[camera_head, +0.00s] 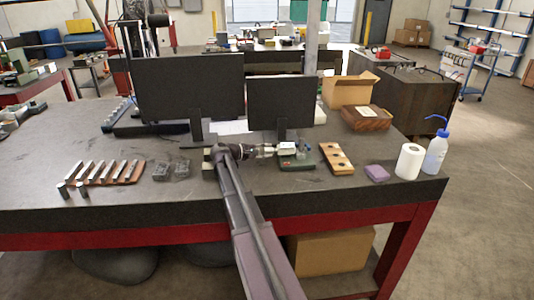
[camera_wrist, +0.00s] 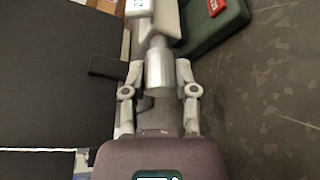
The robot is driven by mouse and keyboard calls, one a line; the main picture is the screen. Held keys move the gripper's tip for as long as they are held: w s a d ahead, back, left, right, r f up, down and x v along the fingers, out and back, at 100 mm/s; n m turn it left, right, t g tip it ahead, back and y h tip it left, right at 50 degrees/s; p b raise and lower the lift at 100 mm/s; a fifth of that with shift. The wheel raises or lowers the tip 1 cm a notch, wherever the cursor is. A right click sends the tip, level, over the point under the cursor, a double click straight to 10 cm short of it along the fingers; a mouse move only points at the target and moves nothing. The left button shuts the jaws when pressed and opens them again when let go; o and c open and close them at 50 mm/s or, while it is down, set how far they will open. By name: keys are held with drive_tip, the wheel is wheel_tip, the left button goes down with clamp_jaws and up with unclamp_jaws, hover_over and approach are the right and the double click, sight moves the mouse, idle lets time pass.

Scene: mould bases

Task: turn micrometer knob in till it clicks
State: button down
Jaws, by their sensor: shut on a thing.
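The micrometer (camera_head: 287,148) sits by a dark green base (camera_head: 298,162) on the workbench, right of my gripper (camera_head: 268,151). In the wrist view its pale body (camera_wrist: 163,22) is at the top, with a small display at its upper left. Its silver cylindrical knob (camera_wrist: 159,72) points down toward my palm. My gripper (camera_wrist: 160,72) has one finger on each side of the knob and is shut on it. The green base (camera_wrist: 212,28) shows at the upper right, with a red label. The exact contact at the fingertips is hard to see.
Two dark monitors (camera_head: 190,87) stand behind my gripper. A wooden block with holes (camera_head: 336,158) lies right of the base, then a purple pad (camera_head: 376,173), a white roll (camera_head: 409,161) and a wash bottle (camera_head: 435,155). Metal bars (camera_head: 105,171) lie at left.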

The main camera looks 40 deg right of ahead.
drive_tip(key=shift+m+h+b, duration=0.6)
drive_tip(key=shift+m+b, duration=0.05)
drive_tip(key=shift+m, duration=0.35)
drive_tip(key=shift+c, duration=2)
unclamp_jaws()
drive_tip(key=shift+s, duration=0.1)
drive_tip(key=shift+n+p, duration=0.3)
drive_tip(key=shift+p, duration=0.1)
